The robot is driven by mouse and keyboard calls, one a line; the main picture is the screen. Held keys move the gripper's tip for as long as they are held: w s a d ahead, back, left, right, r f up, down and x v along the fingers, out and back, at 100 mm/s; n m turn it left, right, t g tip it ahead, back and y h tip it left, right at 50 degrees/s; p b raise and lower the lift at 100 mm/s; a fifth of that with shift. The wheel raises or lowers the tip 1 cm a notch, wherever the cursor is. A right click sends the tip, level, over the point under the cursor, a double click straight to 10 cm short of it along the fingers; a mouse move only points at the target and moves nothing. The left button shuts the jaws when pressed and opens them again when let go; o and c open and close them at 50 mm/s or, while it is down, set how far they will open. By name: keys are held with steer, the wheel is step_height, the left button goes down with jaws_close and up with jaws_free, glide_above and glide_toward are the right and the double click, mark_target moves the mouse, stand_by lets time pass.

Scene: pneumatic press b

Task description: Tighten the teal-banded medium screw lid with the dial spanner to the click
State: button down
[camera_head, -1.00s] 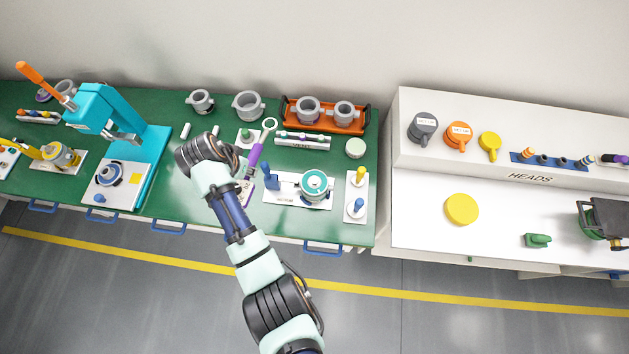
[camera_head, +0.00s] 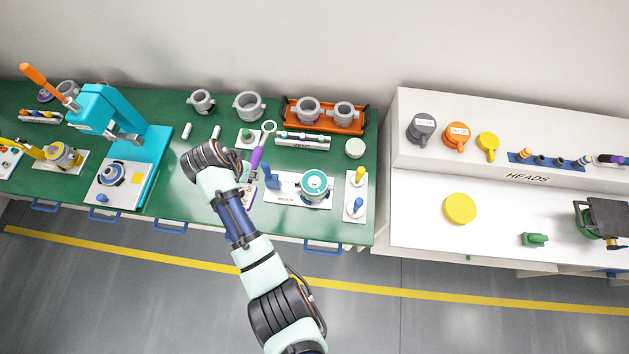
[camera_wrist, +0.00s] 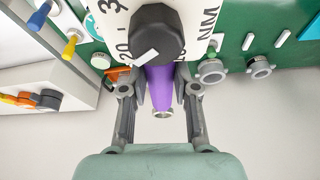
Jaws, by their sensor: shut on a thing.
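The dial spanner has a purple handle (camera_head: 257,158) and a grey ring end (camera_head: 269,127) that points to the back. In the wrist view my gripper (camera_wrist: 162,88) is shut on its purple handle (camera_wrist: 160,92). A white dial plate with numbers, "NM" and a black knob (camera_wrist: 157,35) is at its near end. In the head view my wrist partly hides the grip. The medium pot with the teal-banded lid (camera_head: 315,182) stands upright on a white plate (camera_head: 285,196), right of the spanner and apart from it.
A blue post (camera_head: 272,181) stands on the plate left of the pot. A white card (camera_head: 354,207) with yellow and blue pegs is to its right. A grey rack (camera_head: 303,141) and an orange tray (camera_head: 360,127) stand behind. The teal press (camera_head: 100,107) is at the left.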

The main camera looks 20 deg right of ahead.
steer(key=shift+s+d+r+n+p, duration=0.15)
steer(key=shift+s+n+p, duration=0.25)
steer(key=shift+s+p, duration=0.55)
steer(key=shift+s+d+f+n+p, duration=0.1)
steer(key=shift+s+n+p, duration=0.35)
steer(key=shift+p, duration=0.85)
stand_by(1.2)
steer(key=c, duration=1.4)
jaws_free()
jaws_close()
steer(key=shift+r, duration=0.15)
